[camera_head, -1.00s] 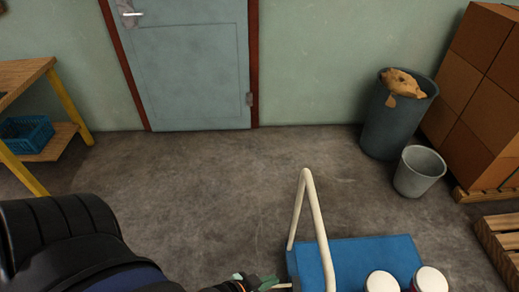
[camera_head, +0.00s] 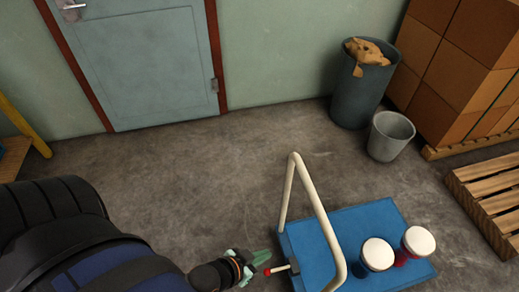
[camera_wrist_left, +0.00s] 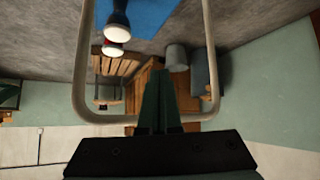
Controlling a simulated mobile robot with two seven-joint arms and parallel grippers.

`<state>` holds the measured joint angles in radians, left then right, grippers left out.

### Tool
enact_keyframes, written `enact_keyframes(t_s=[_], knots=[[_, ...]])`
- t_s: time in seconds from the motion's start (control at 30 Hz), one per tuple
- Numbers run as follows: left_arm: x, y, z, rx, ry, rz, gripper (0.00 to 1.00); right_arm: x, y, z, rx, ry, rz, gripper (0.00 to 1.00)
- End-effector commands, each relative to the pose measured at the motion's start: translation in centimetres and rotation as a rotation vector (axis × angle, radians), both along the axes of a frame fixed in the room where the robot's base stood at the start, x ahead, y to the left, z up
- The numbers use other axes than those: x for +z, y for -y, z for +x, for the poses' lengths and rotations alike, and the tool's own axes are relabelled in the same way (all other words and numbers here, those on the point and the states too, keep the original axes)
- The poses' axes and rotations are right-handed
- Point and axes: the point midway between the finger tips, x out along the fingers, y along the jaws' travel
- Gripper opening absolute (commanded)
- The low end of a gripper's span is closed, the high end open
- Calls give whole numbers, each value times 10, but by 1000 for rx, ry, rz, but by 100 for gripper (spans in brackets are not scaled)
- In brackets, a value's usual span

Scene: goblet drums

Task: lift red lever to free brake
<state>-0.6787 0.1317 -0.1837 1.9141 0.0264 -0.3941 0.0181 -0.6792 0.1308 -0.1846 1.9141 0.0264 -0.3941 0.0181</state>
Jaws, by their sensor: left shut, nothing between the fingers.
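The lever with a red tip (camera_head: 270,270) sticks out on a pale stem from the left edge of a blue cart (camera_head: 360,216). My left gripper (camera_head: 262,257) has green fingers that are shut and empty. In the head view its fingertips appear just above and left of the red tip; I cannot tell whether they touch it. In the left wrist view the shut fingers (camera_wrist_left: 160,104) show in front of the cart's white handle (camera_wrist_left: 82,75), and the lever cannot be made out. My right gripper is not in view.
Two goblet drums with white tops, one blue (camera_head: 375,256) and one red (camera_head: 416,244), stand on the cart. The white handle (camera_head: 312,204) rises at its left end. Bins (camera_head: 390,137), boxes and a wooden pallet (camera_head: 488,195) are behind and right. The floor toward the door is clear.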

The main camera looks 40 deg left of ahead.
Motion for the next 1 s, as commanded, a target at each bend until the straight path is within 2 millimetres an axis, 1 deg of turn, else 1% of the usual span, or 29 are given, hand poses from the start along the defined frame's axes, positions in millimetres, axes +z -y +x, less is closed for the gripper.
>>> enact_keyframes(t_s=[0.1,0.17,0.27,0.37,0.4,0.47,0.5,0.57,0.6,0.67,0.7,0.77,0.8,0.87,0.9,0.97,1.0], knots=[[-1,1,-1,0,-1,-1,0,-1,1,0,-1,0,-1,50],[-6,1,0,-12,1,13,0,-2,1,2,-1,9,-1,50],[-29,-2,3,-78,26,97,0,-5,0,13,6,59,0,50],[-69,-8,10,-217,83,269,0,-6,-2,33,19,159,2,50],[-88,-11,13,-293,112,362,0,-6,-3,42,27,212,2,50],[-119,-15,19,-422,161,514,0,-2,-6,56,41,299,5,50],[-139,-18,23,-514,194,622,0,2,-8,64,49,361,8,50],[-169,-22,28,-655,246,781,0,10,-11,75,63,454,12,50],[-188,-24,31,-750,280,887,0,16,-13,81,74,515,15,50],[-217,-28,35,-895,330,1044,0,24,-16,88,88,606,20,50],[-236,-30,38,-993,366,1146,0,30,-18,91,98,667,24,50],[-266,-34,40,-1144,418,1299,0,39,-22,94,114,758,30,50],[-286,-37,41,-1246,453,1398,0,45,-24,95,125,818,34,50],[-315,-42,43,-1402,509,1544,0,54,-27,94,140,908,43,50],[-336,-46,43,-1506,547,1638,0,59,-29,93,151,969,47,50],[-366,-52,43,-1667,610,1775,0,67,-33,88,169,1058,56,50],[-386,-57,42,-1777,653,1861,0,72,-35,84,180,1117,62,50]])
